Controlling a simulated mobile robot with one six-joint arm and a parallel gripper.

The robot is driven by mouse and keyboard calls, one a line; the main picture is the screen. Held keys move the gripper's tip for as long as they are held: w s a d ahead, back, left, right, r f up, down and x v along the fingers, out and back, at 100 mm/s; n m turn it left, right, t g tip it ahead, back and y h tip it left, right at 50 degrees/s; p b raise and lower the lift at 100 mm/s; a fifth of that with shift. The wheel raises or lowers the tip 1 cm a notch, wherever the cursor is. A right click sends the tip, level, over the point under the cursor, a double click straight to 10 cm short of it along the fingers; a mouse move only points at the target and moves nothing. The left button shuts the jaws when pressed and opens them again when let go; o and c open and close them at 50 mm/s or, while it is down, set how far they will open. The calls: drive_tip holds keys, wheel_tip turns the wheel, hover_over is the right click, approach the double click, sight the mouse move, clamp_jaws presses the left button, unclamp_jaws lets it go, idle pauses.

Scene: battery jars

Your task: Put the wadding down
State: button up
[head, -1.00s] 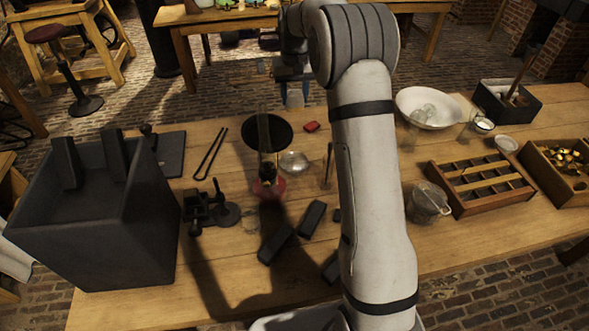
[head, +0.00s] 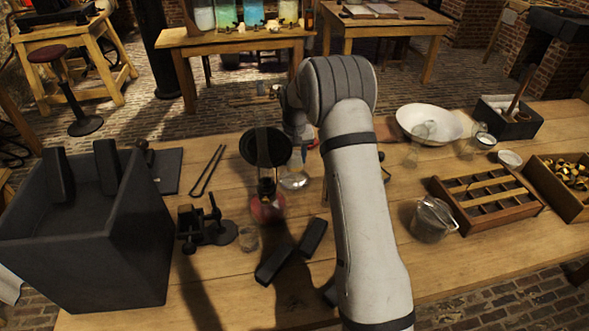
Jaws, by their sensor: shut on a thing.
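My gripper (head: 303,150) is low over the middle of the workbench, behind the dark round disc on its stand. It is small and partly covered by that disc and by my arm. It is shut on the wadding, of which I can make out at most a pale patch between the fingers. A shallow clear glass dish (head: 294,181) lies on the bench just below the gripper in the picture. I cannot tell whether the wadding touches the dish or the bench.
The dark disc (head: 267,147) stands over a red-based lamp (head: 267,209) close to the gripper. A large dark box (head: 80,250) is at left, black tongs (head: 208,170) nearby. Black blocks (head: 313,237) lie in front. A white bowl (head: 430,123), glass jar (head: 433,219) and divided wooden tray (head: 488,200) are at right.

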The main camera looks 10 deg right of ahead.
sight(294, 170)
drive_tip(key=shift+f, duration=2.85)
drive_tip(key=shift+f, duration=0.15)
drive_tip(key=o, duration=0.9)
wheel_tip(294, 170, up, 12)
drive_tip(key=shift+r+b, duration=0.2)
drive_tip(key=shift+b, duration=0.15)
